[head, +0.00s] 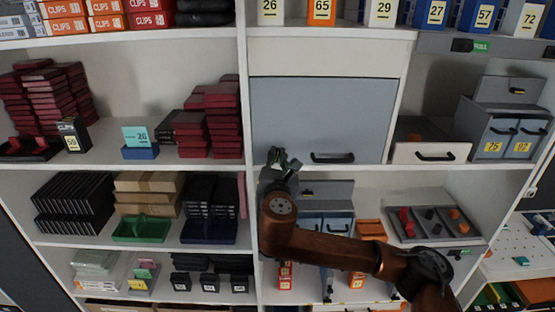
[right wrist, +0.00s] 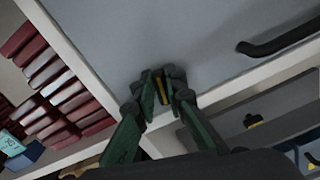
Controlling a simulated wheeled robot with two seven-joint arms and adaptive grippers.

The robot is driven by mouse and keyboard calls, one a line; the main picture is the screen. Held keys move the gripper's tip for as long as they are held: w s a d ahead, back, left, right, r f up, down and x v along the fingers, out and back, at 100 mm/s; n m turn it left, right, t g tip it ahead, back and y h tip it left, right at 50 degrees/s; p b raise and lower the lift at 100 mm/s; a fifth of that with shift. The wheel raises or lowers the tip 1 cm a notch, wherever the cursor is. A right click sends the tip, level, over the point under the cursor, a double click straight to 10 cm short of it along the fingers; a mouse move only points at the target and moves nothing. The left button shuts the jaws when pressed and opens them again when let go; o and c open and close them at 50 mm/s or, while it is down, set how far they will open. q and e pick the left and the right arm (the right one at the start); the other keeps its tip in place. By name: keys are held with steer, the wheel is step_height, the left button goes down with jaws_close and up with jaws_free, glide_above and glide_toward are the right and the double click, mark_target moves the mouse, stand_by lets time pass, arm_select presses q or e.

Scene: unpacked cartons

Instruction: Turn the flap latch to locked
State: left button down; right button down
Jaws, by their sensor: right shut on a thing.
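The grey flap (head: 322,110) closes a shelf compartment, with a black bar handle (head: 332,158) low on its front; both also show in the right wrist view. My right gripper (head: 278,156) is at the flap's lower left corner. In the right wrist view, its green fingers (right wrist: 162,90) are shut around the small flap latch (right wrist: 162,86), a dark piece with a yellow part showing between the fingertips. The fingers hide most of the latch, so I cannot tell its exact angle. My left gripper is not in view.
A white shelf edge (right wrist: 245,92) runs just below the flap. Dark red boxes (head: 212,120) are stacked on the shelf to the left. An open-topped drawer (head: 432,153) is to the right. A grey case (head: 325,193) stands on the shelf beneath, close to my right arm.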

steer(key=m, duration=0.1)
steer(key=m+b, duration=0.2)
steer(key=shift+d+f+m, duration=0.1)
steer(key=shift+f+m, duration=0.15)
steer(key=shift+m, duration=0.15)
steer(key=shift+d+f+m+b, duration=0.15)
steer(key=shift+m+b, duration=0.8)
steer(key=shift+m, duration=1.8)
steer(key=shift+d+f+m+b, duration=0.15)
steer(key=shift+m+b, duration=0.75)
steer(key=shift+m, duration=1.85)
steer(key=c, duration=2)
jaws_free()
steer(key=shift+o, duration=0.2)
steer(key=shift+s, duration=0.15)
